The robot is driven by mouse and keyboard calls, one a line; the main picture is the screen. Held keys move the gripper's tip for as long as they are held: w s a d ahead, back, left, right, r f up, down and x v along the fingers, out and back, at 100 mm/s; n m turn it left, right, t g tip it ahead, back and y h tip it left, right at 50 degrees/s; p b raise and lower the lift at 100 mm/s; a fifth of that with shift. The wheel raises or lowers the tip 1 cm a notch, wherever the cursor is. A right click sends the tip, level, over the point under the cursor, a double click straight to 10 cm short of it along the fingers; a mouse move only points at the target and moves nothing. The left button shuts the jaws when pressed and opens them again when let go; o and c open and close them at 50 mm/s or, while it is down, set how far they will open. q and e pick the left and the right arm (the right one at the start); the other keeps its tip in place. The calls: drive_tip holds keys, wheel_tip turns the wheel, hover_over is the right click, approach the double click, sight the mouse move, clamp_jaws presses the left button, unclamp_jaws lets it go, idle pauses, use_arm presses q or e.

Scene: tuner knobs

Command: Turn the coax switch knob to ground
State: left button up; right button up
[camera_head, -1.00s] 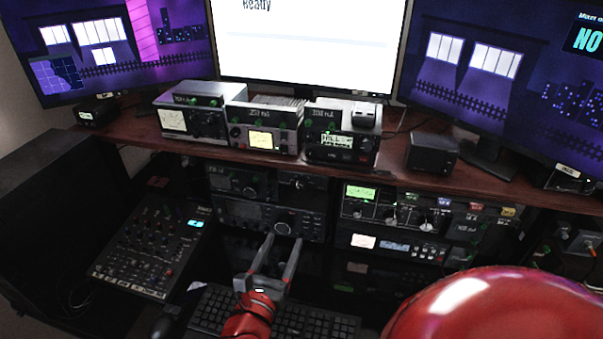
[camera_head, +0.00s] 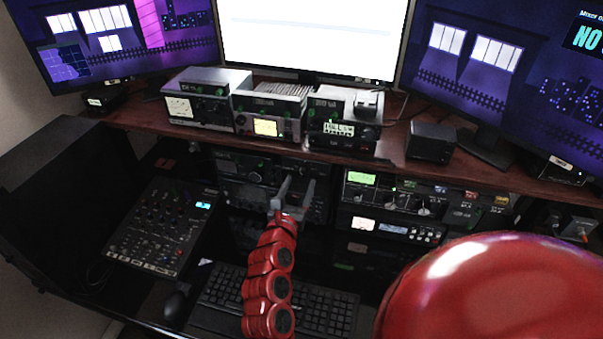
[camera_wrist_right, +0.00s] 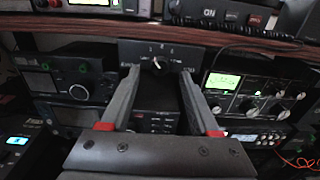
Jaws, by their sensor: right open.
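The coax switch (camera_wrist_right: 190,54) is a small dark panel in the middle of the wrist view, with small white marks above its knob. Its round knob (camera_wrist_right: 157,66) has a light pointer line; I cannot tell its exact setting. My right gripper (camera_wrist_right: 160,74) is open, with one finger on either side of the knob. Contact with the knob cannot be made out. In the head view my right gripper (camera_head: 296,185) reaches the radio stack under the shelf and partly hides the switch. My left gripper is not in view.
A radio with a large dial (camera_wrist_right: 70,86) sits left of the switch, and a tuner with a green display (camera_wrist_right: 250,92) sits right. The wooden shelf (camera_head: 395,165) overhangs them. A keyboard (camera_head: 320,305) and a mixer (camera_head: 160,230) lie below. Cables hang at the right.

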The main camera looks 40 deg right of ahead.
sight(304, 172)
drive_tip(key=shift+x, duration=1.15)
drive_tip(key=shift+w+d, duration=0.2)
drive_tip(key=shift+d, duration=0.05)
clamp_jaws()
